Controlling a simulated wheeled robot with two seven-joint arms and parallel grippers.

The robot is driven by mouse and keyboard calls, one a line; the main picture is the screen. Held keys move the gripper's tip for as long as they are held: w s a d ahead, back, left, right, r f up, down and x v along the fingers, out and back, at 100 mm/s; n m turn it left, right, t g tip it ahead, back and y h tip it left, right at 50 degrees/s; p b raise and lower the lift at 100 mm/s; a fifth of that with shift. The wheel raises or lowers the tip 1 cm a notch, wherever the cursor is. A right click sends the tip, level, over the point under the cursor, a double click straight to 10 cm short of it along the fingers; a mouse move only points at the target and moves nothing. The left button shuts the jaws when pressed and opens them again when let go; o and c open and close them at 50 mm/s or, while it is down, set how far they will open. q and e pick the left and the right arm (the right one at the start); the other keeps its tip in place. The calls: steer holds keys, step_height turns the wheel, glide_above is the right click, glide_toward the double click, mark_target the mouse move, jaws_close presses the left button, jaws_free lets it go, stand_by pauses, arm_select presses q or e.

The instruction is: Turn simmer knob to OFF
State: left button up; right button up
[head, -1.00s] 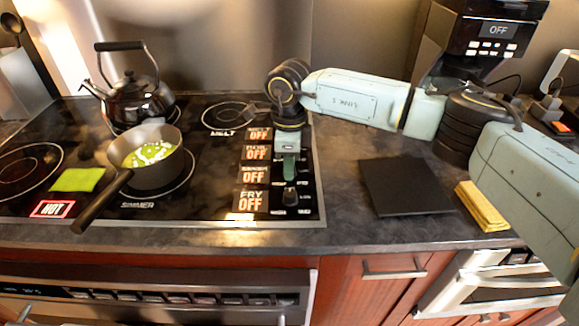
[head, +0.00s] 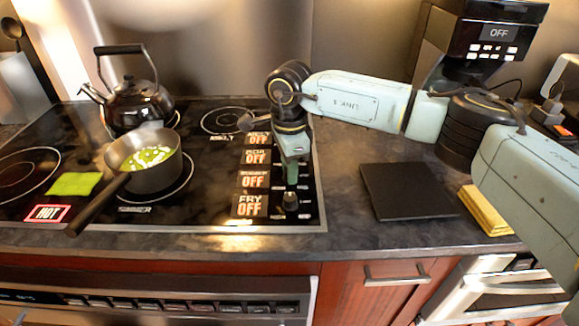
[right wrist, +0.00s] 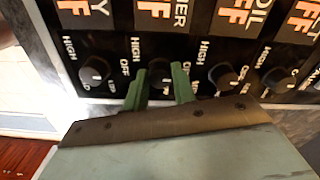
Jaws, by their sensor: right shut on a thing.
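My right gripper (right wrist: 160,88) is shut on the simmer knob (right wrist: 160,72), with its green fingers on either side of the dark knob in the right wrist view. In the head view the right gripper (head: 292,173) reaches down to the knob row at the cooktop's right side and hides the simmer knob there. The simmer display (head: 253,179) reads OFF in orange letters. My left gripper is not in view.
The fry knob (right wrist: 95,73) and boil knob (right wrist: 224,75) stand close on either side. A saucepan (head: 150,178) and black kettle (head: 138,103) stand on the cooktop. A black mat (head: 408,190) and yellow block (head: 486,211) lie on the counter.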

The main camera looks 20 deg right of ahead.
steer(key=shift+r, duration=0.1)
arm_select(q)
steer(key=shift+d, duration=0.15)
arm_select(e)
steer(key=o, duration=1)
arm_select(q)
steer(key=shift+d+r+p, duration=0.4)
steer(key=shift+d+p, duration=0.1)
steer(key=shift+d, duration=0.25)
arm_select(e)
step_height(320, 180, up, 13)
steer(key=shift+r, duration=0.15)
